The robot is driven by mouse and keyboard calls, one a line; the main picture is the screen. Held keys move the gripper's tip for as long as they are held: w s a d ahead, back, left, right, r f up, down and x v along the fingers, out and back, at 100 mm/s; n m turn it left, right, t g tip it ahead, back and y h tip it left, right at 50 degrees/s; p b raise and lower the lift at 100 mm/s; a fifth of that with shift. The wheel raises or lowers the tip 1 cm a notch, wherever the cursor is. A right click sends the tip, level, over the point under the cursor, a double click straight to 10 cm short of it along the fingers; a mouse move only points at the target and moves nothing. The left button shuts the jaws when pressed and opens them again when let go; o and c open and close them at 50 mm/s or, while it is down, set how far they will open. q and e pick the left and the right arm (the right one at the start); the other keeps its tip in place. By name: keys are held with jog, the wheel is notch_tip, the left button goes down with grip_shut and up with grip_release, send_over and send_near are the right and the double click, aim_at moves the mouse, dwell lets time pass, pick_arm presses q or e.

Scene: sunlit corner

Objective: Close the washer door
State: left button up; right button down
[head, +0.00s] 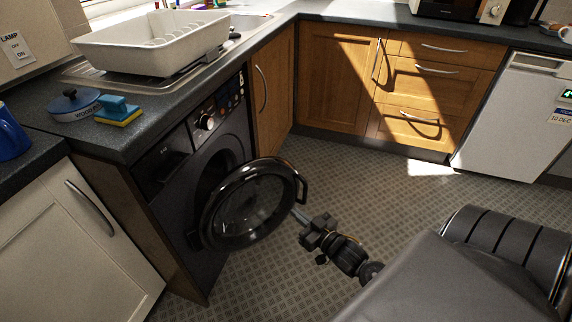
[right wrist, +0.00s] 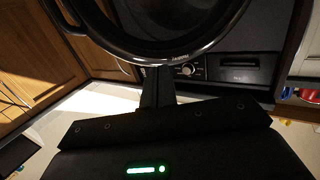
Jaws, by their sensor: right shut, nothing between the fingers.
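The washer (head: 209,138) is a dark front-loader under the counter at the left. Its round door (head: 254,203) with a black rim and clear glass stands open, swung out into the room. My right gripper (head: 299,214) is shut and empty, with its tip by the door's right edge, below the handle (head: 301,184). I cannot tell whether it touches the rim. In the right wrist view the door rim (right wrist: 160,50) curves across the top, just beyond my right gripper (right wrist: 156,75), with the washer's control panel (right wrist: 205,69) behind. My left gripper is not in view.
A white dish rack (head: 150,45) stands by the sink above the washer. Wooden cabinets (head: 335,68) and a white appliance (head: 510,115) line the back. The tiled floor (head: 370,180) is clear.

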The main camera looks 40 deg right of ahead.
jog(key=h, duration=0.2)
send_near(282, 169)
jog(key=shift+m+t, duration=0.3)
jog(key=w, duration=0.2)
jog(key=w+b, duration=0.1)
jog(key=w, duration=0.2)
jog(key=shift+w+d+f, duration=0.15)
jog(key=shift+d, duration=0.05)
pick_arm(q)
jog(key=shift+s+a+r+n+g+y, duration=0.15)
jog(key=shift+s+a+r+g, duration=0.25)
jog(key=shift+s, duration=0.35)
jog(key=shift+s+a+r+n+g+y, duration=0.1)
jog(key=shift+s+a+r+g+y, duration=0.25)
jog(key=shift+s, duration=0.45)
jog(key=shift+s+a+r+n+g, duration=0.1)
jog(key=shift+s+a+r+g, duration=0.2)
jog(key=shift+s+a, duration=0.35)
pick_arm(e)
jog(key=shift+w, duration=0.75)
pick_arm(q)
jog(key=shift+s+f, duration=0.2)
